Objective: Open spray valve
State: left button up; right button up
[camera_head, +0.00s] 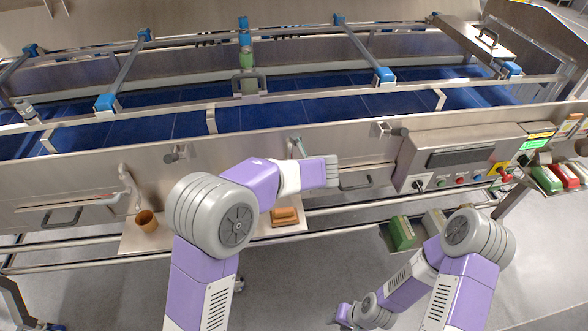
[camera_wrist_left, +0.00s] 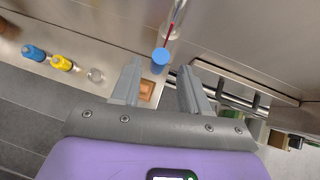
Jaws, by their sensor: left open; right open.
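In the left wrist view, a round blue end (camera_wrist_left: 160,56) on a slim part with a red strip shows beyond and between my left fingertips. I cannot tell for sure that it is the spray valve. My left gripper (camera_wrist_left: 160,78) is open and empty in that view, apart from the blue end as far as I can tell.
The blue conveyor belt (camera_head: 290,88) runs behind rails. A steel shelf holds a brown cup (camera_head: 147,221) and brown blocks (camera_head: 285,215). A control panel (camera_head: 462,158) sits at right, near a green box (camera_head: 402,233). Blue (camera_wrist_left: 33,52) and yellow (camera_wrist_left: 61,63) bottles stand left in the wrist view.

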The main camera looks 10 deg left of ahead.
pick_arm(q)
jog(key=shift+v, duration=1.7)
jog(key=s+a+f+n+g+h+b, duration=0.1)
jog(key=s+f+n+g+h, duration=0.15)
jog(key=s+f+n, duration=0.65)
jog(key=s+f+g+h+b, duration=0.2)
jog(key=s+f+g, duration=0.15)
jog(key=f, duration=1.05)
jog(key=s+a+f+n+g+h+b, duration=0.1)
jog(key=s+a+f+n+h+b, duration=0.1)
jog(key=s+f+n, duration=1.3)
jog(key=s+n+h+b, duration=0.1)
jog(key=s+n+h, duration=0.1)
jog(key=n, duration=0.5)
jog(key=shift+a+f+n, duration=0.25)
jog(key=shift+f+n, duration=0.05)
jog(key=shift+n, duration=0.1)
